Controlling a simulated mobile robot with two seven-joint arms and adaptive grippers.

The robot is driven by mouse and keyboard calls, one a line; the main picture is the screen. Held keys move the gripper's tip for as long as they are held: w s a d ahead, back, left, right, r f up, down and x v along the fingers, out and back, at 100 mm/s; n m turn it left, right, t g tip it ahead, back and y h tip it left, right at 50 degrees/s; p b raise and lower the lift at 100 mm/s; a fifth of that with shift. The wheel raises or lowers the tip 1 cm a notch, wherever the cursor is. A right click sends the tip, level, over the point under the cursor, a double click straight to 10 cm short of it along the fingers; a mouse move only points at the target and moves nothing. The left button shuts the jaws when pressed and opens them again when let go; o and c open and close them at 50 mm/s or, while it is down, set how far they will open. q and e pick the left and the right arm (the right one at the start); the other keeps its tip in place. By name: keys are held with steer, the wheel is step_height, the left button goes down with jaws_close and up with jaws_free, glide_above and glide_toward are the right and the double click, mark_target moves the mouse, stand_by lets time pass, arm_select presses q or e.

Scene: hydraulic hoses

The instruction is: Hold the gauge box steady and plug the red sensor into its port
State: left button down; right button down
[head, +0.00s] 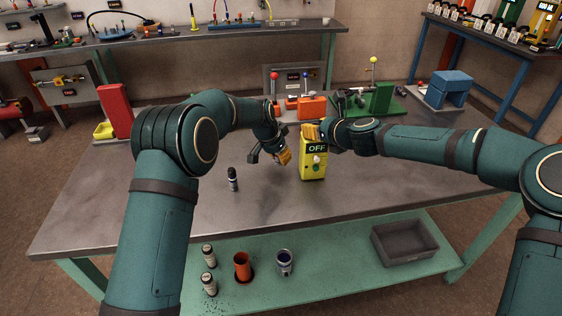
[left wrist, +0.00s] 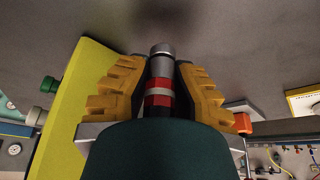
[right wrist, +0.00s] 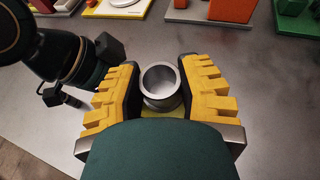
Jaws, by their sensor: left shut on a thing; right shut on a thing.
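The yellow gauge box (head: 313,171) stands upright on the bench, with an OFF display on its front. My right gripper (head: 312,132) is shut at its top; in the right wrist view a round open metal socket (right wrist: 163,85) sits between its fingers (right wrist: 165,75). My left gripper (head: 285,156) is shut on the red sensor (left wrist: 158,92), which has a metal tip and red and white bands. The sensor is left of the box and apart from the socket. The box's yellow side (left wrist: 75,110) shows close beside the left fingers. The sensor is hard to make out in the head view.
A small dark bottle (head: 233,179) stands on the bench left of the box. Behind stand a red block (head: 115,110), an orange block (head: 312,106) and a green fixture (head: 378,98). The bench front (head: 270,205) is clear. A grey bin (head: 405,243) sits on the lower shelf.

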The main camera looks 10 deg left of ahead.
arm_select(q)
steer(key=shift+f, duration=1.15)
steer(key=shift+f, duration=0.15)
steer(key=c, duration=1)
jaws_free()
